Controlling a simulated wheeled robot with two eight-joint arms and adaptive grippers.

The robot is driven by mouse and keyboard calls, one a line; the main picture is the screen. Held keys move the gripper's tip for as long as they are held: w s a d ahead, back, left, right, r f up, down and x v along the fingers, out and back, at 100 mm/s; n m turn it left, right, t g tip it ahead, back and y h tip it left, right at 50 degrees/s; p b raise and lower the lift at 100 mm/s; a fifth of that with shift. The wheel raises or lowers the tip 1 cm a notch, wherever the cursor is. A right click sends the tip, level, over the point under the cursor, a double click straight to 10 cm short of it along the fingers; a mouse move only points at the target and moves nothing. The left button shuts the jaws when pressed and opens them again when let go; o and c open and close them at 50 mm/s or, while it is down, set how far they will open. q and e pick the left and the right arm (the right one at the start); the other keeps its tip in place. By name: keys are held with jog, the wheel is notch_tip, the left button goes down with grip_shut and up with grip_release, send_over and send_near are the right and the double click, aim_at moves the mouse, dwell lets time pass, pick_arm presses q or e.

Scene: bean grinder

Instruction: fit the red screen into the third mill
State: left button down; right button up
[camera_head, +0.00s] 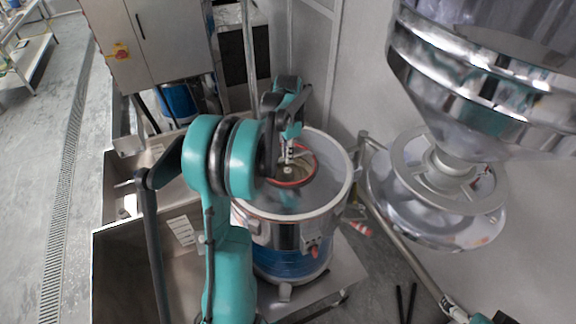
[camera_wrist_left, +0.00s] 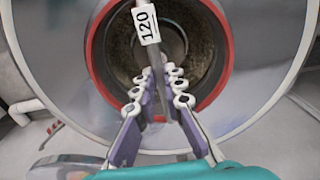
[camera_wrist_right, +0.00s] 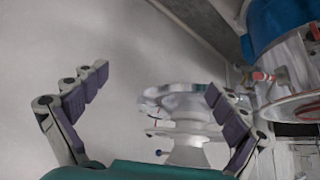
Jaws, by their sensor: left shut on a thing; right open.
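The red screen (camera_wrist_left: 224,55) is a red ring with a crossbar and a white "120" tag (camera_wrist_left: 146,24). My left gripper (camera_wrist_left: 159,76) is shut on its bar. In the head view the red screen (camera_head: 314,160) lies within the open top of a steel mill (camera_head: 335,200) with a blue lower part. The left gripper (camera_head: 288,152) reaches down to it from above. The ring appears around the dark central opening; I cannot tell whether it is fully seated. The right gripper (camera_wrist_right: 157,84) is open and empty in the right wrist view.
A large shiny steel hopper (camera_head: 480,90) hangs at the upper right, with a round plate below it. Steel bins (camera_head: 125,270) stand left of the mill. A cabinet (camera_head: 150,40) stands behind. Open floor lies at the far left.

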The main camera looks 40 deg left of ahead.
aim_at(288, 170)
pick_arm(q)
notch_tip(288, 170, down, 4)
jog(key=shift+f, duration=0.2)
jog(key=shift+f, duration=0.1)
jog(key=c, duration=1.6)
grip_release()
